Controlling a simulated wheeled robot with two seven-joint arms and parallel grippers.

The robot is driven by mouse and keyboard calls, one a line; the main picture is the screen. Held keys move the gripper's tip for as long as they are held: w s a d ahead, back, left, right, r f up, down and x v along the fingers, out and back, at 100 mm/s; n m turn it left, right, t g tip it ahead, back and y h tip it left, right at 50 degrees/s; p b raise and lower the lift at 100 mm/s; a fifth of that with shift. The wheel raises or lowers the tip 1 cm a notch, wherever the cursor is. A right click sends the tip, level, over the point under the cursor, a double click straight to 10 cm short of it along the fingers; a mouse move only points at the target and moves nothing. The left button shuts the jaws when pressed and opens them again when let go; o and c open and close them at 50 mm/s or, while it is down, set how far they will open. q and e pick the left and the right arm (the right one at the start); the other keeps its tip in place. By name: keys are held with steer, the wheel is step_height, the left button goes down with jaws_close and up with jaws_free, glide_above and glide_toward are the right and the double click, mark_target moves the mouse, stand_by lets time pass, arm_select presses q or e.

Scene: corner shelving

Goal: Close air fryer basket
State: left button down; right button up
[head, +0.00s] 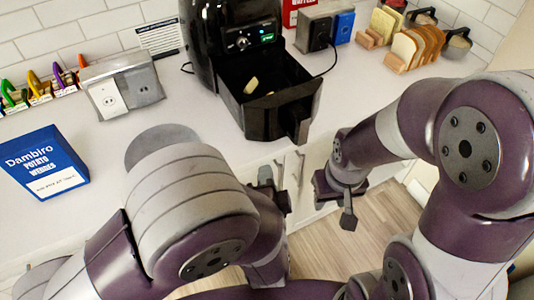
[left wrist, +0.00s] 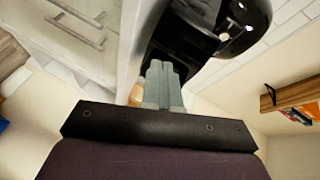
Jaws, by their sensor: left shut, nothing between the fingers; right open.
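The black air fryer (head: 235,35) stands on the counter against the tiled wall in the head view. My right gripper (head: 347,210) is open and empty, lower right of the handle, in front of the cabinets.
Bread slices in a rack (head: 415,47) and another outlet box (head: 322,30) stand at back right. The counter right of the basket is clear.

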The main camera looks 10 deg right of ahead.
arm_select(q)
steer(key=s+m+t+b, duration=0.1)
steer(key=s+m+t, duration=0.2)
glide_toward(267, 129)
steer(key=w, duration=0.4)
steer(key=w+d, duration=0.1)
steer(key=w, duration=0.2)
steer(key=shift+p, duration=0.4)
arm_select(e)
steer(key=shift+f, duration=0.95)
arm_select(q)
steer(key=shift+a, duration=0.1)
steer(key=w+a, duration=0.2)
steer(key=w, duration=0.4)
steer(key=w+a+b, duration=0.1)
steer(key=w+a, duration=0.1)
steer(key=w, duration=0.5)
steer(key=w+a+b, duration=0.1)
steer(key=w+a, duration=0.2)
steer(key=w, duration=0.3)
steer(key=shift+w+a, duration=0.1)
steer(key=shift+w, duration=0.3)
steer(key=shift+w+a, duration=0.1)
steer(key=shift+w, duration=0.1)
steer(key=shift+r, duration=0.25)
arm_select(e)
step_height(267, 129, down, 2)
steer(key=shift+s+d+f, duration=0.1)
steer(key=shift+s, duration=0.05)
